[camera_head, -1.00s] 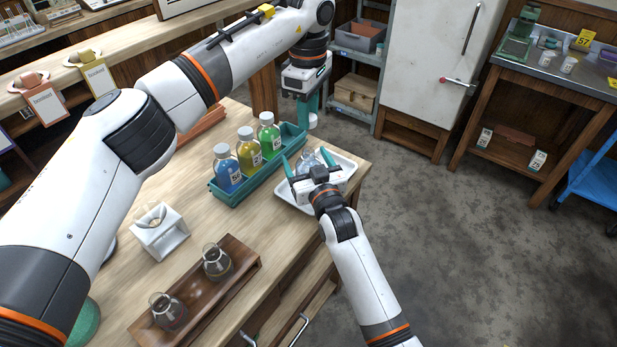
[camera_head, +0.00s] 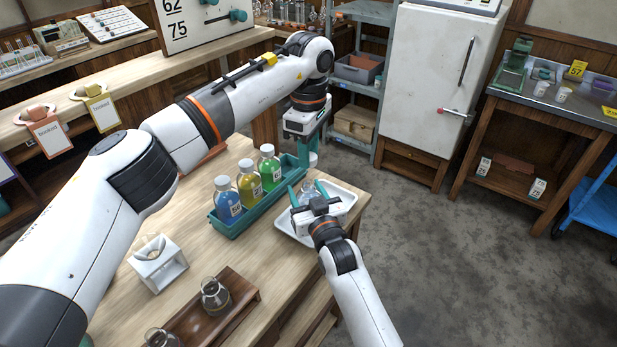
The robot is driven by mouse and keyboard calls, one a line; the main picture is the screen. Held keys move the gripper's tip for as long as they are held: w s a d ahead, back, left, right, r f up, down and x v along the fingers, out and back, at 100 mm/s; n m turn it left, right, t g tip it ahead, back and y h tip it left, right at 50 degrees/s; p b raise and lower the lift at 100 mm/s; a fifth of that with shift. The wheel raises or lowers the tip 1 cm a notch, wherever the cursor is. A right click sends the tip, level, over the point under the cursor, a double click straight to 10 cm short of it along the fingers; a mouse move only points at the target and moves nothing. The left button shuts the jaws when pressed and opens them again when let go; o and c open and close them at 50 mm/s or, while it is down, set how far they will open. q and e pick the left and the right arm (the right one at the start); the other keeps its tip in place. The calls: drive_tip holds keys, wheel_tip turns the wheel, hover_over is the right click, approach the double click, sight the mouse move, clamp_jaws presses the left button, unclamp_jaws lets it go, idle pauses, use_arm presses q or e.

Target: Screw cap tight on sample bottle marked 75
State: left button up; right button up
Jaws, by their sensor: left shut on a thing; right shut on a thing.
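My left gripper (camera_head: 313,148) comes in from above and is shut on a small white cap (camera_head: 313,160). My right gripper (camera_head: 307,189) is shut on a clear bottle (camera_head: 302,197), partly hidden by the fingers and wrist, over the white tray (camera_head: 342,206). The cap is above the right gripper and looks apart from the bottle. I cannot read any mark on this bottle. A blue bottle (camera_head: 228,205), a yellow bottle (camera_head: 249,188) and a green bottle (camera_head: 269,172), all white-capped, stand in a teal rack (camera_head: 232,230); their labels are too small to read.
A wooden holder (camera_head: 245,296) with glass flasks (camera_head: 215,296) and a white stand (camera_head: 158,262) are on the bench's near left. A board (camera_head: 205,27) at the back shows 62 and 75. A white fridge (camera_head: 432,75) and a steel table (camera_head: 545,90) stand beyond open floor.

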sight(309, 182)
use_arm(q)
drive_tip(key=shift+f, duration=1.75)
drive_tip(key=shift+f, duration=0.9)
drive_tip(key=shift+f, duration=0.5)
